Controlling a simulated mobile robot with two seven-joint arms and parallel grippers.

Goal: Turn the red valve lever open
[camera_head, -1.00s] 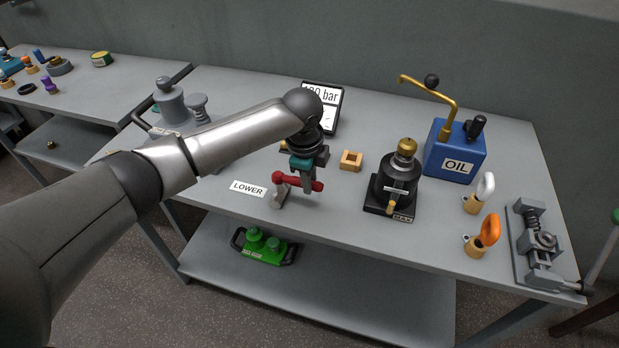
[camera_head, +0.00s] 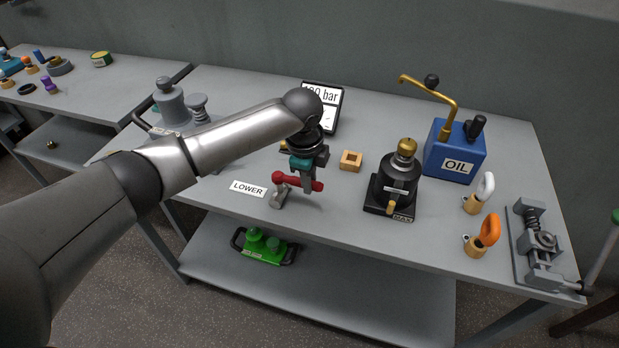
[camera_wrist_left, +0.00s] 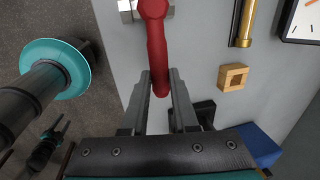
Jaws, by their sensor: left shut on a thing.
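The red valve lever (camera_head: 290,180) stands near the table's front edge on a grey metal valve body (camera_head: 279,196), beside a white "LOWER" label (camera_head: 248,189). My left gripper (camera_head: 308,188) comes down from above and is shut on the lever towards its right end. In the left wrist view the red lever (camera_wrist_left: 156,40) runs down between the two grey fingers (camera_wrist_left: 163,92), with its end between the fingertips. The valve body shows only partly at the top of that view.
A black jack with a brass top (camera_head: 403,170) and a small wooden block (camera_head: 351,160) stand right of my gripper. A blue oil can (camera_head: 455,152), padlocks (camera_head: 478,195) and a vise (camera_head: 538,245) are farther right. A "bar" display (camera_head: 328,98) stands behind.

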